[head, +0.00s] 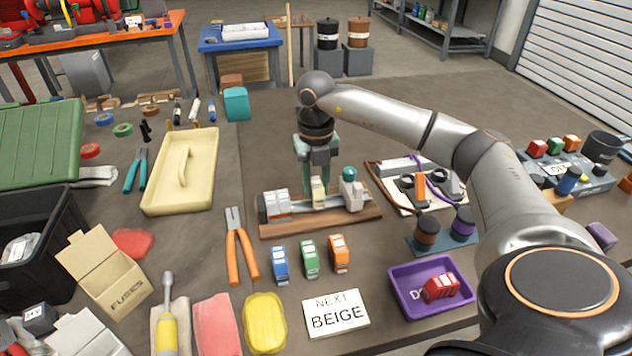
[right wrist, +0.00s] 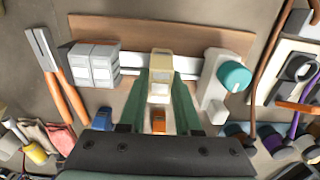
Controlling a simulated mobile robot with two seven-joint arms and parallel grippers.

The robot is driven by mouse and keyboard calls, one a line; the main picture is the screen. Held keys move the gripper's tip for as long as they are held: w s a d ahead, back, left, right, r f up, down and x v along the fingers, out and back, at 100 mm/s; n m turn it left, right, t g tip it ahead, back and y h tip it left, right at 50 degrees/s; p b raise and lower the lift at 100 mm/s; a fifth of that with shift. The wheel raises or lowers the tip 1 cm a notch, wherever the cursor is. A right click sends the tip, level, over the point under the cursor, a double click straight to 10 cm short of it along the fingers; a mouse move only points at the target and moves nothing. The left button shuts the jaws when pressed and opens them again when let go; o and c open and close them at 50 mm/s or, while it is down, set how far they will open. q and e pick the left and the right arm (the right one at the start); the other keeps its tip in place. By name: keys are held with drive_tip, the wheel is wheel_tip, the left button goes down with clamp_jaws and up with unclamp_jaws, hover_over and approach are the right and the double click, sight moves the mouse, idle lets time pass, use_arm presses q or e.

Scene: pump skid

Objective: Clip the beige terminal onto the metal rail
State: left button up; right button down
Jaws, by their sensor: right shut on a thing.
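The beige terminal (head: 318,190) is held between the green fingers of my right gripper (head: 318,172), which is shut on it. In the right wrist view the beige terminal (right wrist: 160,72) sits over the metal rail (right wrist: 188,66), between the grey terminals (right wrist: 95,65) and a white end piece with a teal knob (right wrist: 234,76). The rail (head: 300,203) lies on a brown board (head: 310,225). I cannot tell whether the terminal touches the rail or is seated on it. My left gripper is not in view.
Blue (head: 280,265), green (head: 309,259) and orange (head: 339,254) terminals stand in front of the board. Orange-handled pliers (head: 240,250) lie left. A card reading "NEXT BEIGE" (head: 336,313) and a purple tray (head: 405,296) with a red terminal (head: 440,288) are nearer.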

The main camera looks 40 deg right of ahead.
sight(316, 182)
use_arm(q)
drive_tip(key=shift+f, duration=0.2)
use_arm(e)
drive_tip(key=shift+f, duration=0.45)
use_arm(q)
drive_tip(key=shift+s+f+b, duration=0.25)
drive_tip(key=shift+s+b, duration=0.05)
use_arm(e)
drive_tip(key=shift+f, duration=0.3)
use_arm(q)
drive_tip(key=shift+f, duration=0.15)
use_arm(e)
drive_tip(key=shift+f, duration=0.3)
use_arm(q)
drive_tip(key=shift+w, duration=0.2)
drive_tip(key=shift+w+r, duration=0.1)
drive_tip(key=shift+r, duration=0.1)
use_arm(e)
drive_tip(key=c, duration=0.5)
unclamp_jaws()
wheel_tip(316, 182, up, 12)
drive_tip(key=shift+f+p, duration=0.15)
drive_tip(key=shift+p, duration=0.4)
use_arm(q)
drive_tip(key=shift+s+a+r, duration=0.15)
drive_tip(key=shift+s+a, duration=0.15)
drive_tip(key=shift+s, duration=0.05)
use_arm(e)
drive_tip(key=shift+r, duration=0.45)
